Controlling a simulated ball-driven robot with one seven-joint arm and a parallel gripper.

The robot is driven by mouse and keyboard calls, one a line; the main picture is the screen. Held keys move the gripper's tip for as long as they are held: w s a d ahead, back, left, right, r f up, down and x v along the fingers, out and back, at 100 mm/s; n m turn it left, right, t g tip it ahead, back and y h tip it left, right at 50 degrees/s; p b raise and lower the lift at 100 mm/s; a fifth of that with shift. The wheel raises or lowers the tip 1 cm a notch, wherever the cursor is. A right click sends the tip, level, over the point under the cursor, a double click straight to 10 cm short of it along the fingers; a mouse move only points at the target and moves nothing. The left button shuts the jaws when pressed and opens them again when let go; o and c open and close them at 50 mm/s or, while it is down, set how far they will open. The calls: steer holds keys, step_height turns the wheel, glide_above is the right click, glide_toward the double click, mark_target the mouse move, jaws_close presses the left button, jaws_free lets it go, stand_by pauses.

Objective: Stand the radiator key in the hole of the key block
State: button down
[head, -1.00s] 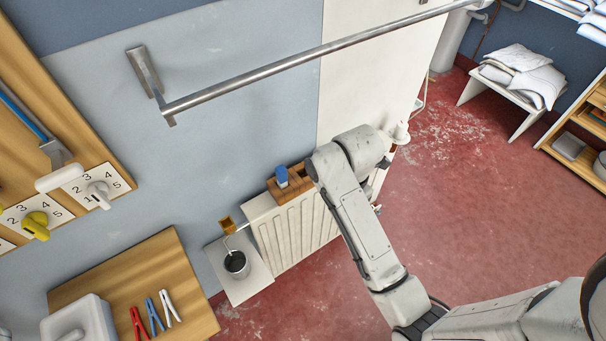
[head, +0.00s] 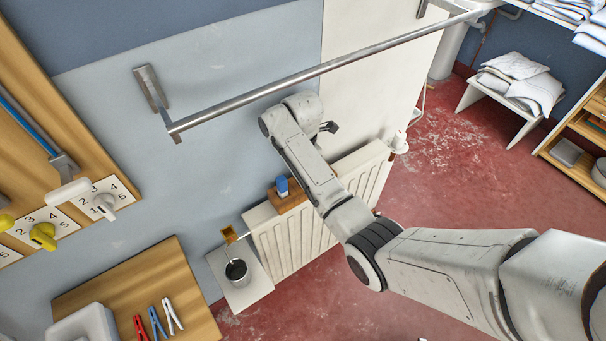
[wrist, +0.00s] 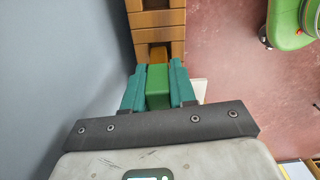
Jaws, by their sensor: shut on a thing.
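My gripper (wrist: 158,88) shows in the wrist view, its teal fingers shut on a green block-shaped piece (wrist: 158,80), which looks like the handle of the radiator key. Its lower end is hidden. Beyond the fingertips is a brown wooden block (wrist: 157,20) with dark grooves across it; I cannot tell whether the green piece touches it. In the head view a wooden block (head: 297,198) lies on top of the white radiator, with a blue-topped piece (head: 282,185) standing in it. My arm hides part of this block and most of my gripper in that view.
The white radiator (head: 290,245) stands along the wall, with a dark cup (head: 237,270) on a white shelf beside it. A metal rail (head: 320,68) crosses above my arm. A wooden board (head: 200,300) with several clothes pegs is at lower left.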

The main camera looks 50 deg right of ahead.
steer(key=shift+f+p, duration=0.3)
steer(key=shift+f, duration=1.5)
steer(key=c, duration=0.9)
jaws_free()
step_height(320, 180, up, 12)
steer(key=shift+r, duration=0.1)
steer(key=s+a+f+m, duration=0.4)
steer(key=s+a+f, duration=0.2)
steer(key=a, duration=0.1)
steer(key=s+a+m, duration=0.2)
steer(key=s+m, duration=0.2)
steer(key=s, duration=0.2)
steer(key=s+a+f+m, duration=0.1)
steer(key=s+a+m, duration=0.2)
steer(key=s, duration=0.4)
steer(key=s+a+m+t, duration=0.1)
steer(key=s+a+m, duration=0.1)
steer(key=s+m, duration=0.3)
steer(key=shift+s+a+f+m, duration=0.1)
steer(key=shift+s+a+m, duration=0.1)
steer(key=shift+s, duration=0.4)
steer(key=shift+s+a+f+m, duration=0.1)
steer(key=shift+s+a+m, duration=0.1)
steer(key=shift+s, duration=0.4)
